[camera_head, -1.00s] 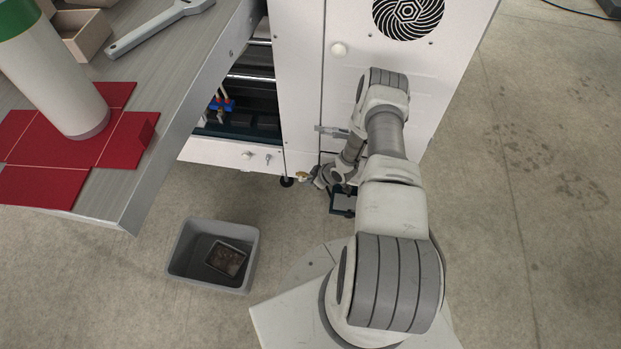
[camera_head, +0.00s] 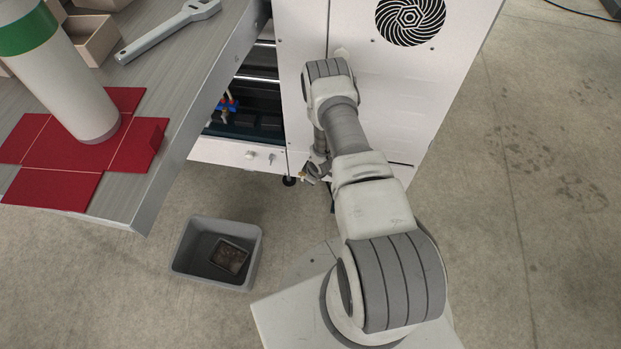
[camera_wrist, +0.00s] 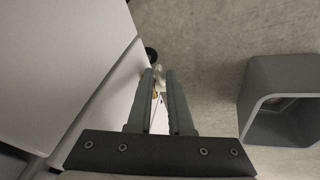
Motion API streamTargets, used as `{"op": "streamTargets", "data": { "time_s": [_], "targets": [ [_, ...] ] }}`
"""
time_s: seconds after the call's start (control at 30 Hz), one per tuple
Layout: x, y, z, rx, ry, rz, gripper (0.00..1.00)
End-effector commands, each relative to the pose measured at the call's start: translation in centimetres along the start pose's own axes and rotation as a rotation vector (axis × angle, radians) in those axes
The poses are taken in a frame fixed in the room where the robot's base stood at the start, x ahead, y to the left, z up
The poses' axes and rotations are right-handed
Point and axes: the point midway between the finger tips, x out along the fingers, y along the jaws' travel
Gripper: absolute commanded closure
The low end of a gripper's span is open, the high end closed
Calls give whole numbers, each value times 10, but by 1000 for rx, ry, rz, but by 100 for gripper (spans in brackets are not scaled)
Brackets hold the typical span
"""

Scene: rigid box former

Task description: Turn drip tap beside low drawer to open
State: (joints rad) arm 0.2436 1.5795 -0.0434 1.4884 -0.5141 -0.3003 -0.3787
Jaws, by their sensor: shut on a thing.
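The drip tap, a small pale and brass-coloured fitting, sits low at the machine's corner (camera_head: 303,174). In the wrist view, the tap (camera_wrist: 157,76) shows between the fingertips. My gripper (camera_wrist: 160,74) is shut on it, and its fingers hide much of the tap. In the head view my gripper (camera_head: 315,171) is small, low against the white machine and partly covered by my arm. The low drawer cannot be made out clearly; my arm covers much of the lower front.
A grey bin (camera_head: 217,252) with a small dark tray inside stands on the floor; it also shows in the wrist view (camera_wrist: 282,70). A bench (camera_head: 190,110) holds a wrench (camera_head: 168,30), a red sheet and a white-green cylinder. Floor to the right is clear.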

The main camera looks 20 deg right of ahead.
Motion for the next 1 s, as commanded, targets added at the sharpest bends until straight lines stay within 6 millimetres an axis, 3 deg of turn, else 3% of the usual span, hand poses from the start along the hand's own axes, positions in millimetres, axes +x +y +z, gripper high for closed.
{"op": "streamTargets", "data": {
  "time_s": [0.13, 0.17, 0.2, 0.57, 0.77, 1.0],
  "targets": [
    [0, -2, 1, 2, -3, -5, 100],
    [0, -2, 1, 2, -3, -5, 78],
    [0, -2, 1, 2, -3, -5, 72],
    [-7, -1, 0, 0, -1, -2, 72],
    [-45, 1, -2, -1, 0, -2, 72],
    [-105, 1, -1, 2, -1, -1, 72]
  ]
}}
